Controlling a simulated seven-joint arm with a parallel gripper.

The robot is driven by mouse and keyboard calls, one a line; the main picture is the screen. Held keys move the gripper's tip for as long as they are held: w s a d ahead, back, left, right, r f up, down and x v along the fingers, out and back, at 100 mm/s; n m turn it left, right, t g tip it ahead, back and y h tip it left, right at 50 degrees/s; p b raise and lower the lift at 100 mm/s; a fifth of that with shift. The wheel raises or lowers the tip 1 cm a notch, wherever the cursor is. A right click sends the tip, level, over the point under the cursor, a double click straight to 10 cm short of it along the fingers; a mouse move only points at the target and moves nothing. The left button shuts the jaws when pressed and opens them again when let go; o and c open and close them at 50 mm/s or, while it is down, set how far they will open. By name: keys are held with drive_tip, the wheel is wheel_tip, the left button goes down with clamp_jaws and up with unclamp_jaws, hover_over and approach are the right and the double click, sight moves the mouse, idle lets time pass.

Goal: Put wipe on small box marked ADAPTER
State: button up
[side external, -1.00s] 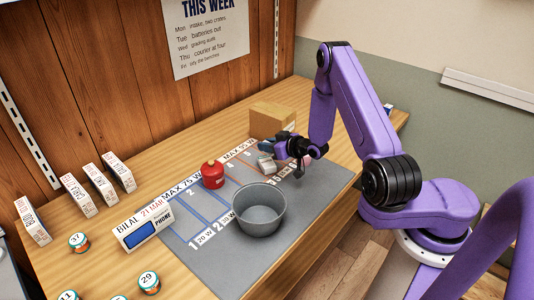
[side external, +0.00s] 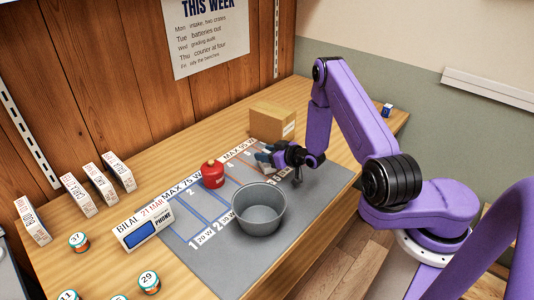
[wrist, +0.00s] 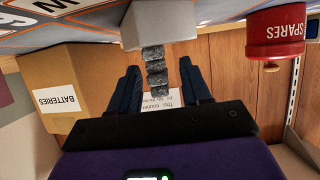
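In the wrist view, which is upside down, a grey crumpled strip (wrist: 155,70), which looks like the wipe, sticks out of a pale block-shaped holder (wrist: 162,25). My gripper (wrist: 158,92) is open, with one dark finger on each side of the strip and gaps between. In the side view my gripper (side external: 266,156) is low over the far part of the grey mat and mostly hides the holder. I cannot read ADAPTER on any box. A small blue and white box (side external: 387,110) stands at the table's far right, its label too small to read.
A cardboard box (side external: 272,121), marked BATTERIES in the wrist view, stands behind the grey mat (side external: 205,262). A red SPARES tin (side external: 213,174) and a grey pot (side external: 259,209) stand on the mat. White cartons, small tins and a phone box (side external: 143,228) are at left.

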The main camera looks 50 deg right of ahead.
drive_tip(key=shift+r, duration=0.1)
drive_tip(key=shift+s+r, duration=0.1)
drive_tip(key=shift+s, duration=0.05)
drive_tip(key=v, duration=1.1)
drive_tip(key=w+a+r+n+g+y, duration=0.2)
drive_tip(key=w+a+r+n+g, duration=0.1)
drive_tip(key=w+a+n+g, duration=0.3)
drive_tip(key=s+a+r+n+g, duration=0.2)
drive_tip(key=s+a+r, duration=0.1)
drive_tip(key=a+r, duration=0.3)
drive_tip(key=s+a+r+n+g, duration=0.1)
drive_tip(key=s+r, duration=0.3)
drive_tip(key=s, duration=1)
drive_tip(key=s+a+r+n+g+h, duration=0.1)
drive_tip(key=s+r+n+g, duration=0.2)
drive_tip(key=s, duration=1.2)
wheel_tip(320, 180, up, 2)
drive_tip(key=shift+a+r+n+g+h, duration=0.1)
drive_tip(key=shift+a+n+g+h, duration=0.15)
drive_tip(key=shift+g, duration=0.45)
